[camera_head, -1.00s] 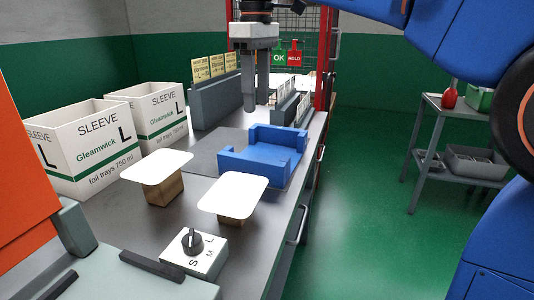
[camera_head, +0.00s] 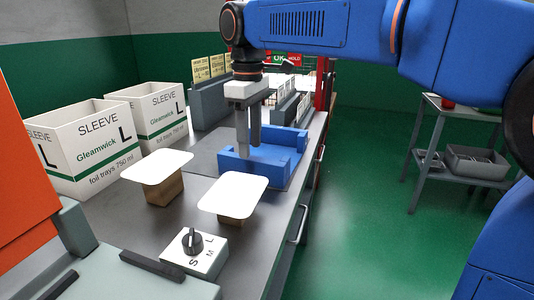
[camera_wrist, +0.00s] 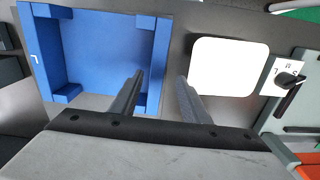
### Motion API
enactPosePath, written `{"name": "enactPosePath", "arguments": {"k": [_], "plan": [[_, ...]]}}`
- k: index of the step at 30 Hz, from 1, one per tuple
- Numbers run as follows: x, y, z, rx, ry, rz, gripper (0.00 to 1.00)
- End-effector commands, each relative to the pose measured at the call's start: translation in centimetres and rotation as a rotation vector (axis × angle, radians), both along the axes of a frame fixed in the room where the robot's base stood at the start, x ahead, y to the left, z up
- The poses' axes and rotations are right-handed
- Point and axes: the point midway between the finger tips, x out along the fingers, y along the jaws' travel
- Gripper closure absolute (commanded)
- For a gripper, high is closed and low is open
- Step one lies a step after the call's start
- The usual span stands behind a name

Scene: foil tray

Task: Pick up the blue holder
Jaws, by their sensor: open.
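The blue holder (camera_head: 235,167) is an open-sided tray-like frame with raised walls, lying on the dark worktop. In the head view my gripper (camera_head: 248,145) points down over its near wall and hides part of it. In the wrist view the holder (camera_wrist: 88,14) fills the upper left. My gripper (camera_wrist: 160,83) has its fingers apart there, the left one overlapping the holder's right wall (camera_wrist: 158,60) and the right one beyond it. Nothing is between the fingers except a view of that wall and the worktop. I cannot tell the exact height of the fingertips.
Two white lids on brown blocks stand near the holder, one at front (camera_head: 232,193) and one at left (camera_head: 157,166). A size dial box (camera_head: 195,250) is nearer. Two sleeve boxes (camera_head: 88,150) stand at left. Grey card racks (camera_head: 208,103) are behind.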

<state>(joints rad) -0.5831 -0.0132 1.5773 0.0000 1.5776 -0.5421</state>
Motion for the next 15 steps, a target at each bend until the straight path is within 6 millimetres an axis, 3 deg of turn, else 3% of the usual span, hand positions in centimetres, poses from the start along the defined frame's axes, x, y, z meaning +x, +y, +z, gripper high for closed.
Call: {"name": "enactPosePath", "arguments": {"k": [5,15], "plan": [[0.1,0.0,-1.1,0.000,0.001,0.000,0.58],[0.6,0.0,-5.1,0.000,0.000,0.000,0.58]]}}
